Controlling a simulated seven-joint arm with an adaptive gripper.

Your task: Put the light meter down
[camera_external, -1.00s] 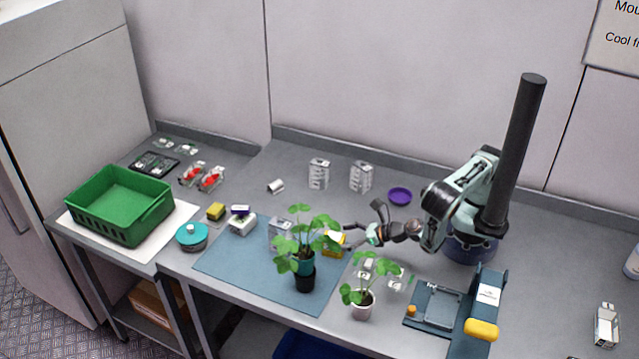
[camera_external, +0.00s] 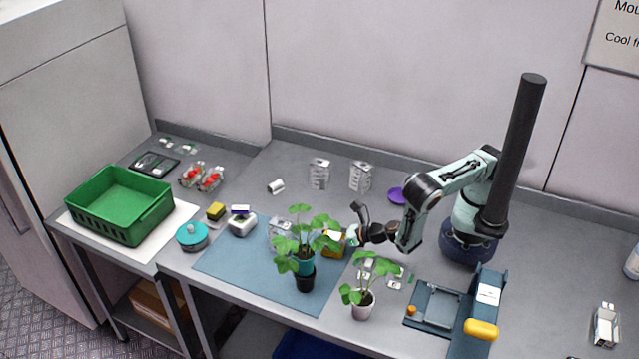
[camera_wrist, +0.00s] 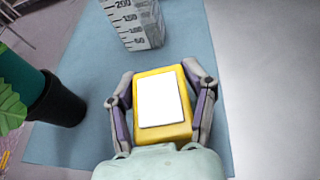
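The light meter, which I take to be the yellow block with a white face (camera_wrist: 163,100), lies between the fingers of my gripper (camera_wrist: 160,85) in the wrist view. One finger is on each side, very close to or touching it; whether they grip it is unclear. In the external view the yellow meter (camera_external: 338,238) is partly hidden behind the plant, at the right part of the blue mat (camera_external: 235,262), with my gripper (camera_external: 349,236) at its right. I cannot tell whether it rests on the mat or is just above.
A potted plant (camera_external: 305,278) stands on the mat left of the gripper; another (camera_external: 362,303) is in front. A printed clear box (camera_wrist: 137,22) is beyond the meter. A green crate (camera_external: 120,205) stands far left.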

